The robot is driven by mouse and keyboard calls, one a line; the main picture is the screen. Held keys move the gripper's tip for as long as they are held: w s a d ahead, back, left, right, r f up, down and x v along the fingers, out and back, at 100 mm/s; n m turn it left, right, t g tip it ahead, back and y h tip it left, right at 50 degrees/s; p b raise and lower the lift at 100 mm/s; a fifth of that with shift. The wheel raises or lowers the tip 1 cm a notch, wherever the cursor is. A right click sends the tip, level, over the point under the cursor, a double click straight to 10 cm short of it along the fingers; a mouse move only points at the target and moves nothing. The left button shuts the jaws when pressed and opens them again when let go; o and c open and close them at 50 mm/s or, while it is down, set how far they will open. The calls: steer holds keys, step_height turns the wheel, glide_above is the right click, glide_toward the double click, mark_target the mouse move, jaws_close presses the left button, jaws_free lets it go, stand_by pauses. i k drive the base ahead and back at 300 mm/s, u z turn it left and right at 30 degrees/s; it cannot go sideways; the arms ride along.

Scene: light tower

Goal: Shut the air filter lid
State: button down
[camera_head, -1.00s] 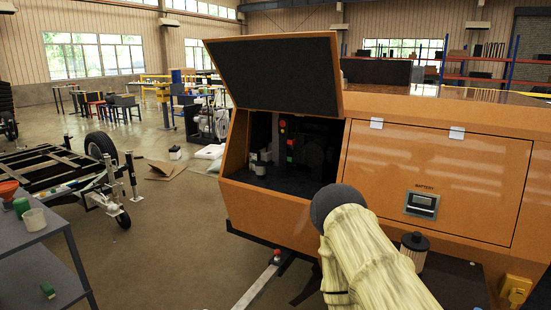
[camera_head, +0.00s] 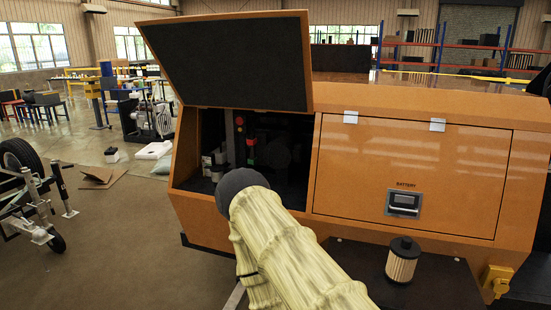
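An orange light tower body (camera_head: 400,105) fills the middle and right. At its left end a raised lid (camera_head: 235,62), dark on its inner face with an orange rim, stands open above a compartment. The compartment (camera_head: 209,185) is dark inside and shows small white containers and red and green parts, partly hidden by my arm. My arm, in a pale yellow sleeve with a dark round end, reaches up from the bottom in front of the compartment, below the lid. No gripper fingers can be made out.
A shut battery door (camera_head: 350,170) with a latch is right of the compartment. A pale filter with a dark cap (camera_head: 403,262) stands on a dark surface (camera_head: 445,285) in front. A wheeled trailer frame (camera_head: 35,215) is at left. Floor (camera_head: 115,245) between is clear.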

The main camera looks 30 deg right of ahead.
mark_target(278, 154)
steer(key=z, duration=0.5)
steer(key=i, duration=0.6)
steer(key=z, duration=0.5)
